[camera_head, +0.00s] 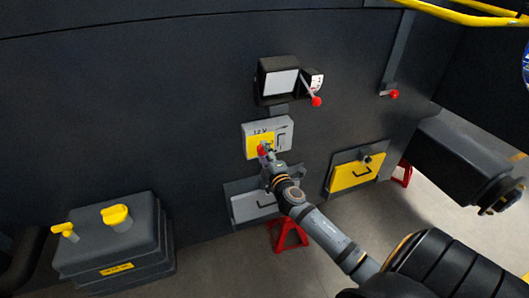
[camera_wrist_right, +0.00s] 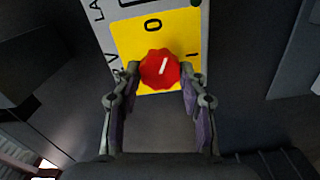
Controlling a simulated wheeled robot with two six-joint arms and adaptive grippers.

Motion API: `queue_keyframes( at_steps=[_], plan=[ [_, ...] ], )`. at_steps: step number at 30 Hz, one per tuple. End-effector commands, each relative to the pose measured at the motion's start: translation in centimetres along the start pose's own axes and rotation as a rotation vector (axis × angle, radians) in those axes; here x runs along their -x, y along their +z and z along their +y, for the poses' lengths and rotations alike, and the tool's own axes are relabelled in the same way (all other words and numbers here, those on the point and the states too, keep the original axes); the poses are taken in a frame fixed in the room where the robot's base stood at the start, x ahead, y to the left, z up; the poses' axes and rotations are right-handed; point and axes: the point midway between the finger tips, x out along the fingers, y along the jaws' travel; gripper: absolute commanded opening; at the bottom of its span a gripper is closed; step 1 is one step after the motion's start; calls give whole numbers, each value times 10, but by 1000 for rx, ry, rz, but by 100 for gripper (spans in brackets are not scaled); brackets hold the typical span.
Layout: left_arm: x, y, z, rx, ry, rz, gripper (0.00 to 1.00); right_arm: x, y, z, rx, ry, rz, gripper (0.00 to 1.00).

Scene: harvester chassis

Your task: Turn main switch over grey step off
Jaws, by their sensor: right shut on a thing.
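The main switch is a red knob (camera_wrist_right: 160,69) on a yellow plate marked "O" and "I", on a light grey box (camera_head: 284,134) above the grey step (camera_head: 252,207). In the right wrist view its white mark slants up and slightly right, between the "O" above and the "I" at right. My right gripper (camera_wrist_right: 157,76) is shut on the knob, one finger at each side. In the head view the gripper (camera_head: 266,153) partly covers the knob. My left gripper is not in view.
A second, yellow step (camera_head: 356,173) is at right of the grey one. Above the box is a black-framed unit (camera_head: 279,82) with a red-tipped lever (camera_head: 316,101). Another red-tipped lever (camera_head: 394,94) is farther right. A dark tank (camera_head: 115,245) with yellow caps stands lower left.

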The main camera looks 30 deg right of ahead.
Motion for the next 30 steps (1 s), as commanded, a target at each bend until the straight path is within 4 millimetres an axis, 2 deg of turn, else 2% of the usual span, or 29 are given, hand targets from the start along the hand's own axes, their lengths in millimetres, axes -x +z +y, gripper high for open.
queue_keyframes(
  at_steps=[6,15,30],
  plan=[
    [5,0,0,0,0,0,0,0,0,0,187,-1,-1,10],
    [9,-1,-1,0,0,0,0,0,0,-1,375,0,0,10],
    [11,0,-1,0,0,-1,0,0,0,-2,475,0,0,10]
  ],
)
